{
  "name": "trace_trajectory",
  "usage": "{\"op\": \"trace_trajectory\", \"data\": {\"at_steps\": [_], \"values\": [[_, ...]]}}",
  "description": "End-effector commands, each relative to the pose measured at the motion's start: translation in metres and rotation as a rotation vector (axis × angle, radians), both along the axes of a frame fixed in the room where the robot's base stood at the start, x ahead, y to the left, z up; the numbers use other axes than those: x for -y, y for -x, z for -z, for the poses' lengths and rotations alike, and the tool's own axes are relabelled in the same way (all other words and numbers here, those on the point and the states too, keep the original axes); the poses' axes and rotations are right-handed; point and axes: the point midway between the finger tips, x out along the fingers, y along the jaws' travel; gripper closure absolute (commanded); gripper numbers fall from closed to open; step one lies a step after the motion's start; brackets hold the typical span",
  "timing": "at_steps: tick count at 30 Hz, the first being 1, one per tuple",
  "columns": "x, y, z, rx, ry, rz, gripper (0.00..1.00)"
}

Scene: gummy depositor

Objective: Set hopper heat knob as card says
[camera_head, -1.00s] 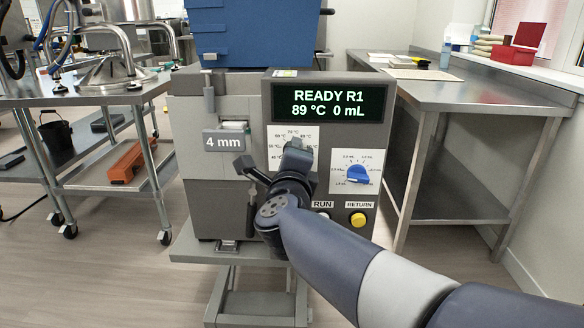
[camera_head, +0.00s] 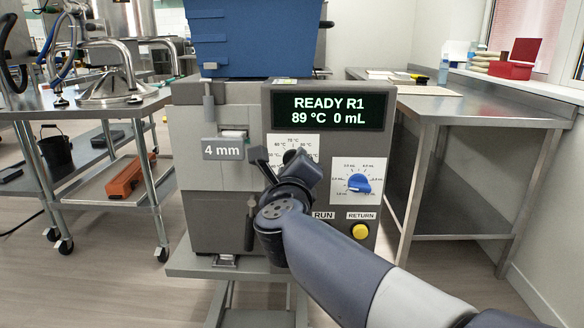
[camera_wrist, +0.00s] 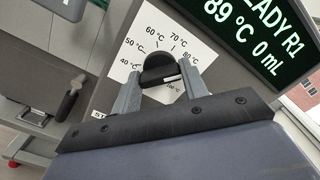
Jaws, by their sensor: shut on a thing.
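The heat knob (camera_wrist: 158,68) is black and round, with a white mark on its right side, in the wrist view. It sits on a white dial plate (camera_wrist: 205,52) marked from 40 °C up to 100 °C. The white mark faces right, toward the hot end; its exact reading is hard to tell. My gripper (camera_wrist: 155,82) is shut on the knob, one finger on each side. In the head view my gripper (camera_head: 285,165) covers much of the dial plate (camera_head: 308,143). The display (camera_head: 329,108) reads READY R1, 89 °C, 0 mL. I cannot make out the card.
A blue-knobbed dial (camera_head: 358,184) and a yellow RETURN button (camera_head: 360,231) are right of my gripper. A 4 mm label (camera_head: 223,149) and slot are to its left. Steel tables (camera_head: 470,112) stand on both sides, with floor between.

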Motion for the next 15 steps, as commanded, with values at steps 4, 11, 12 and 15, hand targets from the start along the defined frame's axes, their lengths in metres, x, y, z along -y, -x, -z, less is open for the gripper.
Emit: {"op": "trace_trajectory", "data": {"at_steps": [4,11,12,15], "values": [[0.0000,-0.0001,0.0012,-0.003,0.000,0.000,0.81],[0.0001,-0.0001,0.0010,-0.002,0.001,0.001,0.46],[0.0001,-0.0001,0.0008,-0.001,0.001,0.000,0.43],[0.0000,-0.0001,0.0006,-0.001,0.001,0.000,0.36]]}}
